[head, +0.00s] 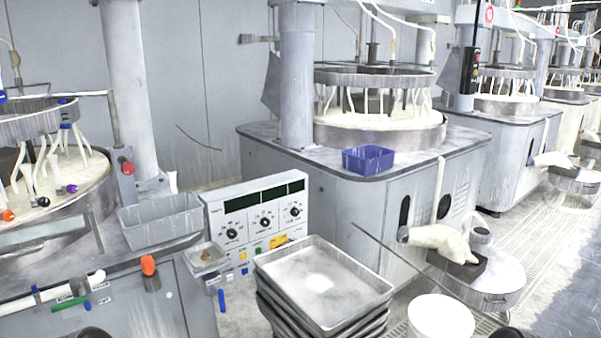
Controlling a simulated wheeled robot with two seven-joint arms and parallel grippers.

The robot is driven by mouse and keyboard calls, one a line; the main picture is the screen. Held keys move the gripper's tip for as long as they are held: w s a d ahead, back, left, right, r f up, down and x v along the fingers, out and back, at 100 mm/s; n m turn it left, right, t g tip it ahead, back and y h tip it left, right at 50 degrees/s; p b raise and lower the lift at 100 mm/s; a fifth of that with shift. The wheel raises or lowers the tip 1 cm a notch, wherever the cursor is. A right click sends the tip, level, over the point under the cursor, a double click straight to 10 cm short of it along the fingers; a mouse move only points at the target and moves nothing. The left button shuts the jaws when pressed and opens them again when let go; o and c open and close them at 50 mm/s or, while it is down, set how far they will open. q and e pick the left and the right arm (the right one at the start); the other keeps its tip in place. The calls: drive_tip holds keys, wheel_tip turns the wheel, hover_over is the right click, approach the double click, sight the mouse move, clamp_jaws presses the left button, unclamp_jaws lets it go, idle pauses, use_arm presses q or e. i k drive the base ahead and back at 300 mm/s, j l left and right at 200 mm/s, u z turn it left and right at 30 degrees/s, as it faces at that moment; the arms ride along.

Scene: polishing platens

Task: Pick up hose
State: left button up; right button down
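No single hose stands out clearly. A thick off-white, hose-like piece (438,240) lies over a dark block on a round grey stand at the right. A pale strip or hose (439,185) hangs down the side of the middle machine's cabinet. Thin pale hoses (378,18) run above the middle machine. An orange-tipped nozzle-like piece (148,266) stands on the front of the left machine. Neither of my grippers can be made out.
A stack of metal trays (318,284) stands at the bottom centre, with a control panel (262,222) behind it. A white bucket (441,318) is right of the trays. A grey bin (160,221) and a blue bin (368,159) sit on the machines. Grated floor runs along the right.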

sight(25, 169)
drive_tip(key=u, duration=1.4)
drive_tip(key=i+l, duration=0.2)
drive_tip(key=l, duration=0.15)
drive_tip(key=i+l, duration=0.2)
drive_tip(key=l, duration=0.15)
drive_tip(key=i+l, duration=0.2)
drive_tip(key=l, duration=0.15)
drive_tip(key=u, duration=1.7)
drive_tip(key=l, duration=0.1)
